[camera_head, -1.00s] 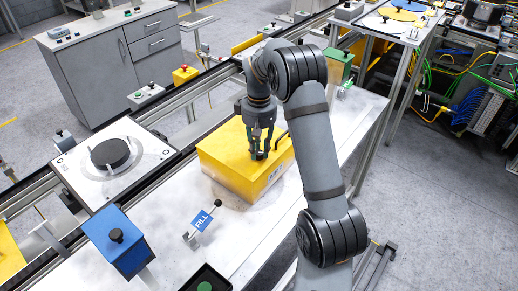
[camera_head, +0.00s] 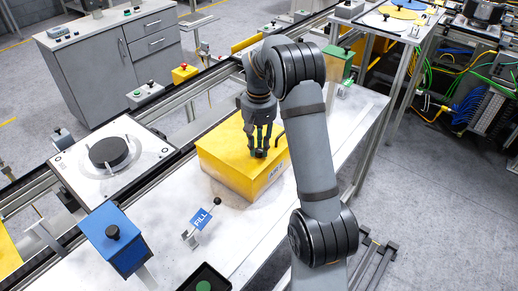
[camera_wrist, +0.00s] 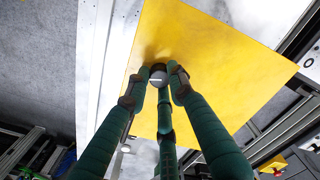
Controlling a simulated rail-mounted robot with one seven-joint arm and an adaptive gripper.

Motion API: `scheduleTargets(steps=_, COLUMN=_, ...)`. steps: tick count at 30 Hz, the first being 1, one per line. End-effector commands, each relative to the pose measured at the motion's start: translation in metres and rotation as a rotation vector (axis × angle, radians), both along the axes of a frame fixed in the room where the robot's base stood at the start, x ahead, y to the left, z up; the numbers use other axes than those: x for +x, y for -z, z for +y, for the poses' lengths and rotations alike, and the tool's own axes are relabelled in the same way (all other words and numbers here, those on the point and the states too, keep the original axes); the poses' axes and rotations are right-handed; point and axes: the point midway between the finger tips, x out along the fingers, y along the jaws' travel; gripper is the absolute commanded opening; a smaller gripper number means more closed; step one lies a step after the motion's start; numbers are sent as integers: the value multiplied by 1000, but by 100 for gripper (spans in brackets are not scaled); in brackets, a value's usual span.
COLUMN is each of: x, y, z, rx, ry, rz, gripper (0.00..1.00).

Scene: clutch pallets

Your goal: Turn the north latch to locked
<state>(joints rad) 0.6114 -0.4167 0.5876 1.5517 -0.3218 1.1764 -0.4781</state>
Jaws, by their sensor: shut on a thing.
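My gripper (camera_head: 259,152) points down onto the top of a yellow box (camera_head: 222,153) on the white bench. Its green-sleeved fingers have closed in around a small round grey knob (camera_wrist: 157,74) on the box top, which shows between the fingertips in the wrist view. The fingers hide most of the knob in the head view.
A blue box with a black knob (camera_head: 113,233) and a lever with a blue FILL sign (camera_head: 202,219) stand on the bench (camera_head: 180,262) left of the yellow box. A pallet with a black disc (camera_head: 108,152) sits on the rail behind. A green box (camera_head: 338,62) stands farther right.

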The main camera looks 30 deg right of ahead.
Motion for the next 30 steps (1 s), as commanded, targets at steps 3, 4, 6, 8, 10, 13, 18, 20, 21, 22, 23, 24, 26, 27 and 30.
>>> scheduleTargets(steps=3, x=1, y=2, z=1, rx=0, ry=85, rz=-3, gripper=0)
scheduleTargets(steps=4, x=1, y=2, z=1, rx=0, ry=107, rz=-2, gripper=0)
scheduleTargets(steps=6, x=1, y=2, z=1, rx=1, ry=154, rz=-1, gripper=0)
scheduleTargets(steps=8, x=1, y=2, z=1, rx=0, ry=190, rz=-1, gripper=0)
scheduleTargets(steps=10, x=1, y=1, z=0, rx=0, ry=229, rz=-2, gripper=0)
scheduleTargets(steps=13, x=1, y=1, z=0, rx=0, ry=274, rz=-2, gripper=0)
scheduleTargets(steps=18, x=0, y=0, z=0, rx=0, ry=323, rz=-1, gripper=0)
scheduleTargets(steps=20, x=0, y=0, z=0, rx=0, ry=332, rz=-1, gripper=0)
scheduleTargets(steps=21, x=0, y=0, z=0, rx=0, ry=337, rz=-1, gripper=0)
scheduleTargets(steps=22, x=0, y=0, z=0, rx=0, ry=339, rz=-1, gripper=0)
scheduleTargets(steps=23, x=0, y=0, z=0, rx=0, ry=341, rz=-1, gripper=0)
scheduleTargets(steps=24, x=0, y=0, z=0, rx=0, ry=342, rz=-1, gripper=0)
scheduleTargets(steps=26, x=0, y=0, z=0, rx=0, ry=343, rz=-1, gripper=0)
scheduleTargets(steps=27, x=0, y=0, z=0, rx=0, ry=343, rz=-1, gripper=0)
scheduleTargets(steps=30, x=0, y=0, z=0, rx=0, ry=343, rz=-1, gripper=0)
